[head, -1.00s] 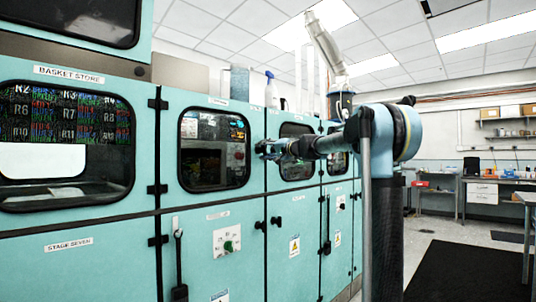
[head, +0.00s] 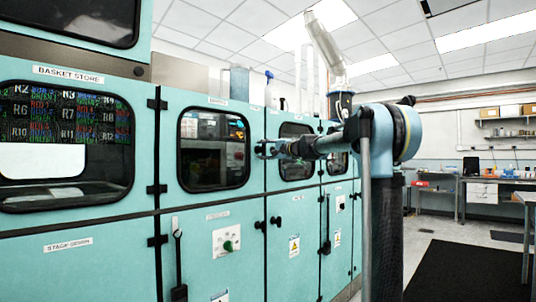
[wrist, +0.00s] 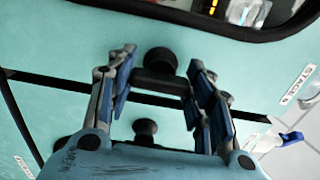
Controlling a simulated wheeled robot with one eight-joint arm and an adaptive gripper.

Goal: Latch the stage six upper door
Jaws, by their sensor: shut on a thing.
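The teal upper door (head: 213,203) with a dark rounded window sits flush in the cabinet front in the head view, as far as I can see. In the wrist view my gripper (wrist: 160,76) is at the door front with one finger on each side of a dark bar-like latch handle (wrist: 155,84). It is shut on this handle. A round black knob (wrist: 160,61) shows just beyond the handle. In the head view my gripper (head: 265,148) is at the right edge of the upper door. The fingers' exact contact is too small to tell there.
A second black knob (wrist: 146,128) lies below the seam in the wrist view. A lower door (head: 225,272) carries a green switch (head: 228,246). A window edge (wrist: 215,22) is close above the gripper. Open floor and a dark mat (head: 455,272) are at right.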

